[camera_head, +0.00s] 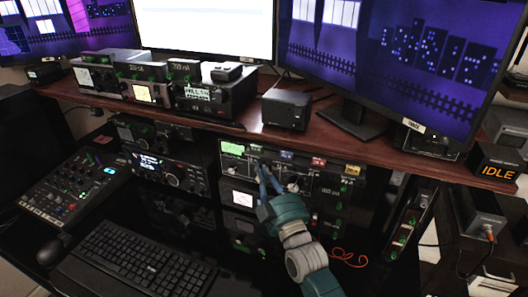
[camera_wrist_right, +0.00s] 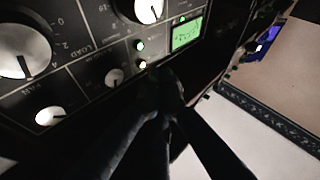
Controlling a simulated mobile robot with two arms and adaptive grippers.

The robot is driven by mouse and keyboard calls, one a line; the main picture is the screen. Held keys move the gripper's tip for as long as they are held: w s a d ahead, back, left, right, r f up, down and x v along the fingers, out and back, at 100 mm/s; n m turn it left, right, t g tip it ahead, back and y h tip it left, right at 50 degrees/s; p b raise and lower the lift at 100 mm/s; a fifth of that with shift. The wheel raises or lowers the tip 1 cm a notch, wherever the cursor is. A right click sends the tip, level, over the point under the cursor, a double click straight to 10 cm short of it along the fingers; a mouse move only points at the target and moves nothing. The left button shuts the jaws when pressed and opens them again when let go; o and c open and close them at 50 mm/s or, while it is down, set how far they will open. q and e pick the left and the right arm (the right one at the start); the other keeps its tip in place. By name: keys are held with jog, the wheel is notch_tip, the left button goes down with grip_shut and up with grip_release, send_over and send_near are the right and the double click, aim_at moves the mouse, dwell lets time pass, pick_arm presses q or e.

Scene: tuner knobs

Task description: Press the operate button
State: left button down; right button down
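I cannot read which control is the operate button. My right gripper (camera_head: 264,166) reaches the panel's left part from below. In the wrist view its dark fingers (camera_wrist_right: 165,78) meet at the tips, with nothing seen between them, just beside the pale yellow control. Whether they touch the panel is unclear. The left gripper is not in view.
White-faced knobs (camera_wrist_right: 48,115) cover the panel near the fingers. The wooden shelf (camera_head: 340,138) overhangs the panel. A radio (camera_head: 170,172) stands to the left, a keyboard (camera_head: 140,262) lies in front, and a box reading IDLE (camera_head: 497,170) sits at the right.

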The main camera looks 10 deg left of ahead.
jog(key=s+p, duration=0.1)
jog(key=s, duration=0.1)
jog(key=s+a+p, duration=0.1)
jog(key=s, duration=0.2)
jog(key=shift+p, duration=0.4)
dwell(0.3)
